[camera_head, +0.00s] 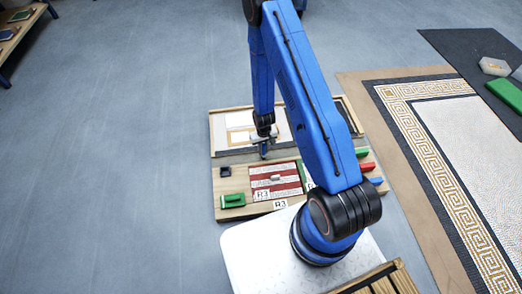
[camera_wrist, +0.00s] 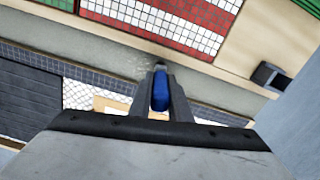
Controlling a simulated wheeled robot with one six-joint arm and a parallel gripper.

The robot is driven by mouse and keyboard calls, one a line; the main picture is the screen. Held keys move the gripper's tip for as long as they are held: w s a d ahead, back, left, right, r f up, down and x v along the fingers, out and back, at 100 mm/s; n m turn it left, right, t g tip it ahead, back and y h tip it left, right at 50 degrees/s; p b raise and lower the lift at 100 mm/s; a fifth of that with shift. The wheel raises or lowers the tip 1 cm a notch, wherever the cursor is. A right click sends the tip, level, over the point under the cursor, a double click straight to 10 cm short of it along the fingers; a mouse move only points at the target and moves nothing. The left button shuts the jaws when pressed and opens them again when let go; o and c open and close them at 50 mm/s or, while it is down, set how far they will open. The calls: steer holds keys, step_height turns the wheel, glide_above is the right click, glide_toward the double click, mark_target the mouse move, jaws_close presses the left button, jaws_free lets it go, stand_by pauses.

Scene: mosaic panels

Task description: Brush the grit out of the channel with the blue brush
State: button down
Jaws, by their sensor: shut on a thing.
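My gripper (camera_head: 264,150) is over the mosaic bench, pointing down at the strip between its two panel areas. In the wrist view my gripper (camera_wrist: 160,72) is shut on the blue brush (camera_wrist: 160,92), whose blue handle shows between the fingers. The channel (camera_wrist: 100,58) is a pale grey strip running across the wrist view, between the red and white tile panel and the dark-edged panel. The brush's tip is over or at the channel; I cannot tell whether it touches. Faint specks that may be grit (camera_wrist: 150,66) show near the fingertips.
Green, red and blue pieces (camera_head: 367,166) stand at the right edge. Open floor (camera_head: 120,150) lies left.

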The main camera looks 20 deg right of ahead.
steer(key=shift+s+d, duration=0.2)
steer(key=shift+d, duration=0.8)
steer(key=shift+d, duration=0.1)
steer(key=shift+s+d, duration=0.25)
steer(key=shift+d, duration=0.85)
steer(key=shift+s+d, duration=0.15)
steer(key=shift+d, duration=0.65)
steer(key=shift+d, duration=0.1)
steer(key=shift+s+d+r, duration=0.1)
steer(key=shift+s+d, duration=0.05)
steer(key=shift+d, duration=0.65)
step_height(320, 180, up, 5)
